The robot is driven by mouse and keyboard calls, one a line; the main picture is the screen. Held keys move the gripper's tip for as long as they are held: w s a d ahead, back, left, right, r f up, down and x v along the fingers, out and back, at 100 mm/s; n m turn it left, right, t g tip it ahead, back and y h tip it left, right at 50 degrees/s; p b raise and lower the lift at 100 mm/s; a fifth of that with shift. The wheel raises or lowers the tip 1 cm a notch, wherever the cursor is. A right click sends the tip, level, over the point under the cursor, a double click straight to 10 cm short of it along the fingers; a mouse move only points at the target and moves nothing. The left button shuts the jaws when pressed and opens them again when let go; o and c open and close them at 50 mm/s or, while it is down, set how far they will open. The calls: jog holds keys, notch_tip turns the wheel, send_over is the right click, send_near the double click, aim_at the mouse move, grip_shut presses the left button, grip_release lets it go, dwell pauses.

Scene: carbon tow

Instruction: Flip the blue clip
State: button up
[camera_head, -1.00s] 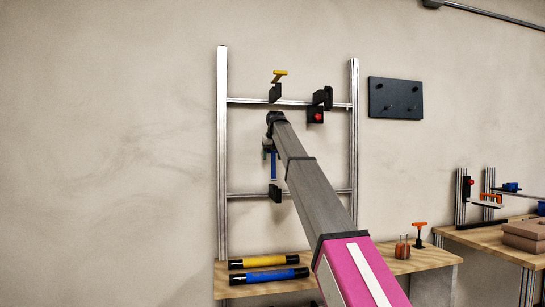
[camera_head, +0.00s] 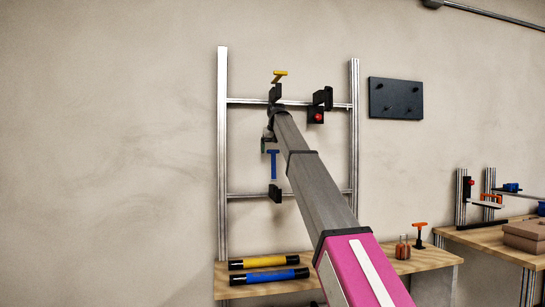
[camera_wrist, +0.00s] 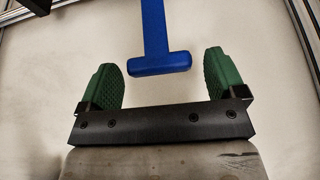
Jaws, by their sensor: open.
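The blue clip (camera_head: 273,165) stands upright as a T shape on the frame's lower bar, above a black block (camera_head: 275,193). In the wrist view the blue clip (camera_wrist: 156,45) hangs into the picture from the top, its crossbar nearest me. My gripper (camera_wrist: 160,82) has its two green fingers spread wide. The crossbar shows centred between them, just ahead of the tips, and neither finger touches it. In the head view my gripper (camera_head: 268,146) is partly hidden by my arm and sits just above the clip.
A yellow clip (camera_head: 279,75) and a black box with a red button (camera_head: 316,115) are on the upper bar. A dark peg panel (camera_head: 396,98) is on the wall. A wooden table (camera_head: 375,263) below holds yellow and blue cylinders (camera_head: 264,274).

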jog(key=s+d+r, duration=0.1)
jog(key=s+d, duration=0.2)
jog(key=s, duration=0.9)
jog(key=shift+d, duration=0.2)
jog(key=shift+s, duration=0.1)
